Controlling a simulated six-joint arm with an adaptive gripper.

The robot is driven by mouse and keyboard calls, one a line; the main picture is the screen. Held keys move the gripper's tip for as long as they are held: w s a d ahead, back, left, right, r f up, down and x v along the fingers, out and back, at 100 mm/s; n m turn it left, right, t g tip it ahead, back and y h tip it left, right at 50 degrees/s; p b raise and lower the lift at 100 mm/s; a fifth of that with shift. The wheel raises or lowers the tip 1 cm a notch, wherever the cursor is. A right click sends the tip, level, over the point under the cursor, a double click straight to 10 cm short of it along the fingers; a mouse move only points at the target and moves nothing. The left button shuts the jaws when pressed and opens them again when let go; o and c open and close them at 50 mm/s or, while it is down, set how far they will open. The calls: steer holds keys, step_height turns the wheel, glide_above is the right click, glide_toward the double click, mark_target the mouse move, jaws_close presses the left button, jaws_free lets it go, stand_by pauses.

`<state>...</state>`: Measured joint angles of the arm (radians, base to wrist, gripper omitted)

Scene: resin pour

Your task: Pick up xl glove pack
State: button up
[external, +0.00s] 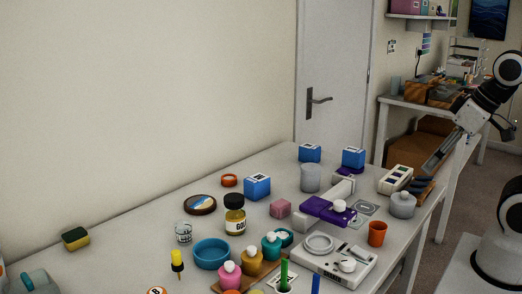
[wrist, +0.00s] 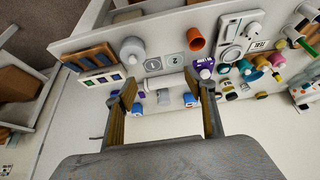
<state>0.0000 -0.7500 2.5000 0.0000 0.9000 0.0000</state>
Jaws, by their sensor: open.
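Three blue glove packs with white labels stand on the table in the external view: one left of the others (external: 257,187), one at the back (external: 310,153) and one at the right (external: 353,157). The labels are too small to read, so I cannot tell which is XL. Blue packs also show small in the wrist view, around and beyond the fingers. My gripper (wrist: 160,78) is open and empty, its two fingers wide apart. In the external view my arm is at the right, with the gripper above the table's right end, apart from the packs.
A grey jar (external: 311,178) stands near the back packs. A slotted white box (external: 396,179) and a lidded grey jar (external: 402,205) are at the right.

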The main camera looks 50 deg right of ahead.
steer(key=shift+w, duration=0.1)
steer(key=t+h, duration=0.2)
steer(key=t, duration=0.4)
glide_above(307, 145)
steer(key=s+a, duration=0.3)
steer(key=s, duration=0.6)
step_height(307, 145, down, 6)
steer(key=r, duration=0.1)
steer(key=w+d+f, duration=0.1)
steer(key=f, duration=0.2)
steer(key=w+d+f+t+y, duration=0.1)
steer(key=w+f, duration=0.1)
steer(key=w+f+y, duration=0.1)
steer(key=f, duration=0.2)
steer(key=shift+w+d+f+t, duration=0.3)
steer(key=shift+w+d, duration=0.05)
steer(key=shift+d, duration=0.05)
steer(key=shift+w+f, duration=0.2)
steer(key=shift+f, duration=0.35)
steer(key=shift+w, duration=0.1)
steer(key=shift+x, duration=1.2)
